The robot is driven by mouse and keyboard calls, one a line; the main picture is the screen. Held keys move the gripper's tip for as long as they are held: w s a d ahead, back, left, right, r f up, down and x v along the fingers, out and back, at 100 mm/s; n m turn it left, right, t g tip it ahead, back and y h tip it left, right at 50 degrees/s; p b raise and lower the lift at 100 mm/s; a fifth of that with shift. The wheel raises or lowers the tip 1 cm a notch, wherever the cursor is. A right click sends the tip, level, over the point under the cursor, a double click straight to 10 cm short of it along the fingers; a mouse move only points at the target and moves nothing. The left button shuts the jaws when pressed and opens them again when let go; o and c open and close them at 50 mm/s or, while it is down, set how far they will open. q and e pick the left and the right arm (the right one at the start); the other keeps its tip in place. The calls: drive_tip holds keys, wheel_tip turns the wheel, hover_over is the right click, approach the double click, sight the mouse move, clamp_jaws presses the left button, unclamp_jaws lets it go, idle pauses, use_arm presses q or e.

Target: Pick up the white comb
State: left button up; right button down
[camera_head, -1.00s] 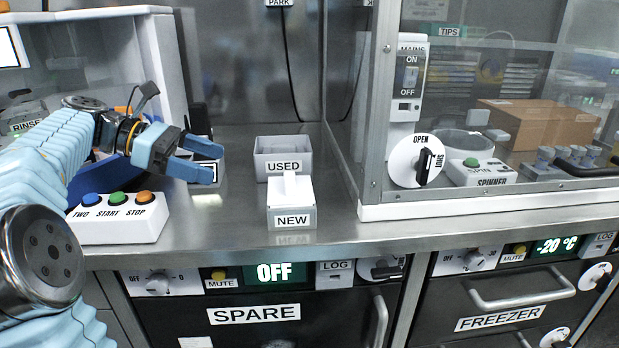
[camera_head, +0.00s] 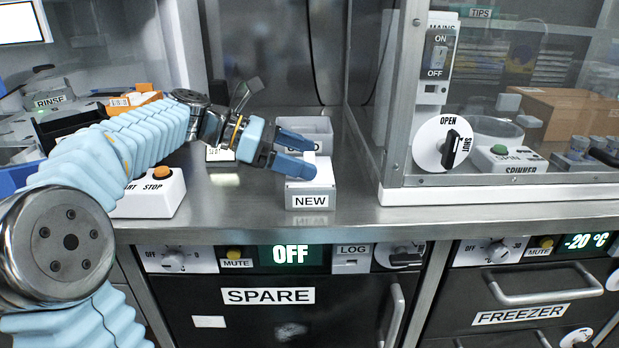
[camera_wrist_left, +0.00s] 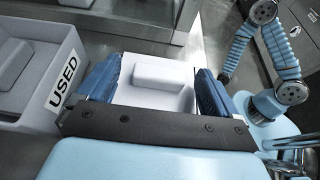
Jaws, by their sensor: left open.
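The white comb (camera_head: 310,160) sits at the white holder labelled NEW (camera_head: 310,188), its raised part showing above the holder's top. In the left wrist view it shows as a pale raised block (camera_wrist_left: 162,77) between my fingers. My left gripper (camera_head: 309,156) is open, with its blue fingers reaching in from the left at the comb. In the left wrist view the fingers (camera_wrist_left: 158,82) stand on both sides of the block, with gaps visible. I cannot tell how much of the comb is inside the holder. My right gripper is not in view.
The grey bin labelled USED (camera_wrist_left: 40,80) stands right beside the NEW holder. A button box (camera_head: 152,195) is on the bench at left, under my arm. The glass-fronted cabinet (camera_head: 400,150) stands close on the right. The bench front is clear.

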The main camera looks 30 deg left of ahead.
use_arm(q)
drive_tip(key=shift+w+d, duration=0.1)
drive_tip(key=shift+d, duration=0.05)
drive_tip(key=c, duration=1.1)
drive_tip(key=shift+c, duration=0.2)
